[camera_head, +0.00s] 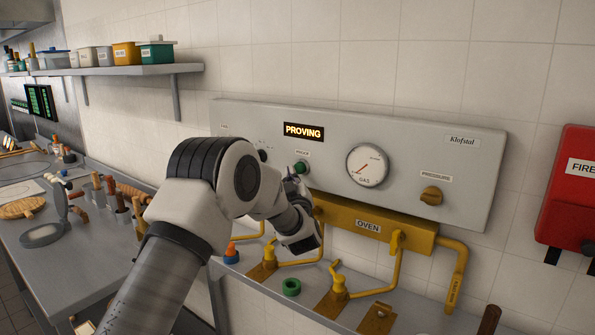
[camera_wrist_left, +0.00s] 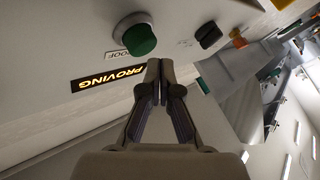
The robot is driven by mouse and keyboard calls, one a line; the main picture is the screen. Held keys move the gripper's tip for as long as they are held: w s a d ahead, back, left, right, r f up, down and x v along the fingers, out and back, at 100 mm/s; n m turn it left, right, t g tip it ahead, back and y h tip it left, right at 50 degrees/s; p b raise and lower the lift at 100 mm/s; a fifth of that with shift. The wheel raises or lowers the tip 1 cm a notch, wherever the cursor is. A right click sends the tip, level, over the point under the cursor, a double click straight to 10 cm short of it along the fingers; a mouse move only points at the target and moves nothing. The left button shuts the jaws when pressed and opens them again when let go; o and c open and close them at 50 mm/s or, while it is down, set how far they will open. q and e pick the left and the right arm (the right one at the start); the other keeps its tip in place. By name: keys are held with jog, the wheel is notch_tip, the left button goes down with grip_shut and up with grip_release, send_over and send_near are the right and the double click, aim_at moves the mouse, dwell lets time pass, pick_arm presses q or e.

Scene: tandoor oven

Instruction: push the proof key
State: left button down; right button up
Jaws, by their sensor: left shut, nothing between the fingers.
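The proof key (camera_head: 301,168) is a green round button on the grey control panel (camera_head: 330,125), under a small label. In the left wrist view the green key (camera_wrist_left: 140,39) sits in a pale collar beside a label reading PROOF. My left gripper (camera_head: 294,177) is shut and empty, its fingers close to the key in the head view. In the left wrist view the shut fingertips (camera_wrist_left: 153,66) lie just below the key. I cannot tell if they touch it. The lit display (camera_head: 304,132) reads PROVING. My right gripper is not in view.
A gas gauge (camera_head: 368,166) and a brass pressure knob (camera_head: 431,195) are right of the key. A dark knob (camera_wrist_left: 208,35) shows in the left wrist view. Yellow oven pipes (camera_head: 368,228) run below the panel. A red fire box (camera_head: 572,190) hangs at far right.

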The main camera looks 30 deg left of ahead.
pick_arm(q)
jog(key=shift+s, duration=0.15)
jog(key=s, duration=0.1)
jog(key=s+b, duration=0.1)
jog(key=s, duration=0.2)
jog(key=shift+s+a, duration=0.25)
jog(key=shift+s, duration=0.15)
dwell(0.5)
